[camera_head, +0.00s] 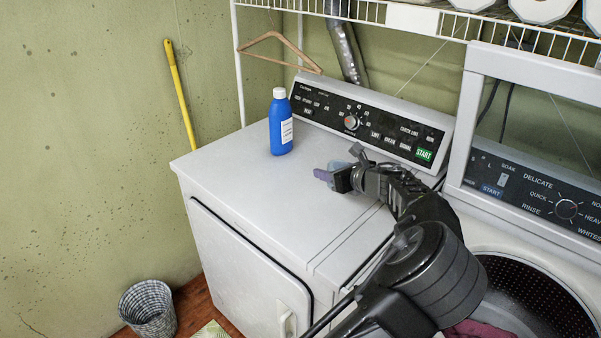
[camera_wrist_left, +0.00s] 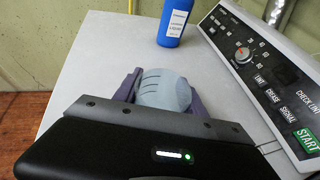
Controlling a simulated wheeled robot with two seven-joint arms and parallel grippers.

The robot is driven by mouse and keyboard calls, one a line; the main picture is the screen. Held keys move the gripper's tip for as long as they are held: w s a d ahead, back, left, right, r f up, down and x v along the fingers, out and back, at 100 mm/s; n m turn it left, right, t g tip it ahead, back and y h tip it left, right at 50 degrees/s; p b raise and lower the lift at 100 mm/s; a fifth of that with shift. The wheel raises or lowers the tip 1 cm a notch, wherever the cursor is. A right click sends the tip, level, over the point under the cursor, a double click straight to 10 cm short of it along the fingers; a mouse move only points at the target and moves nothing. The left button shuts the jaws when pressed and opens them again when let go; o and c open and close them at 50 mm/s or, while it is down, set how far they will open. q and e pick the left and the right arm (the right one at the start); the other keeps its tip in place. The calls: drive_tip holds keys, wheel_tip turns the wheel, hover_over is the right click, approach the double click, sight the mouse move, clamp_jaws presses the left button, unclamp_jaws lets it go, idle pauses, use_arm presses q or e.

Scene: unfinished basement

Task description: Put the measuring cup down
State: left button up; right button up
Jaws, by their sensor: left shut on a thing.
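The measuring cup (camera_wrist_left: 165,90) is pale blue-grey with dark marking lines. It sits between the purple fingers of my left gripper (camera_wrist_left: 160,88), which is shut on it. In the head view the left gripper (camera_head: 338,176) is over the right part of the white dryer top (camera_head: 225,160), in front of the control panel. Only a small part of the cup (camera_head: 343,166) shows there, behind the fingers. I cannot tell whether the cup touches the dryer top. My right gripper is not in view.
A blue bottle (camera_head: 281,125) with a white cap stands upright on the dryer, left of the gripper. The dryer's control panel (camera_head: 365,128) rises behind. The washer (camera_head: 530,205) is at the right, a wire shelf (camera_head: 440,22) above. The dryer top's left and front areas are clear.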

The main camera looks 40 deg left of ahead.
use_arm(q)
drive_tip(key=shift+s+a+r+n+g, duration=0.3)
drive_tip(key=shift+s+a+r, duration=0.05)
drive_tip(key=shift+a+r, duration=0.1)
hover_over(325, 205)
drive_tip(key=shift+f+p, duration=0.3)
drive_tip(key=shift+f, duration=2.7)
drive_tip(key=shift+f+p, duration=0.3)
drive_tip(key=shift+f, duration=1.75)
drive_tip(key=o, duration=1.4)
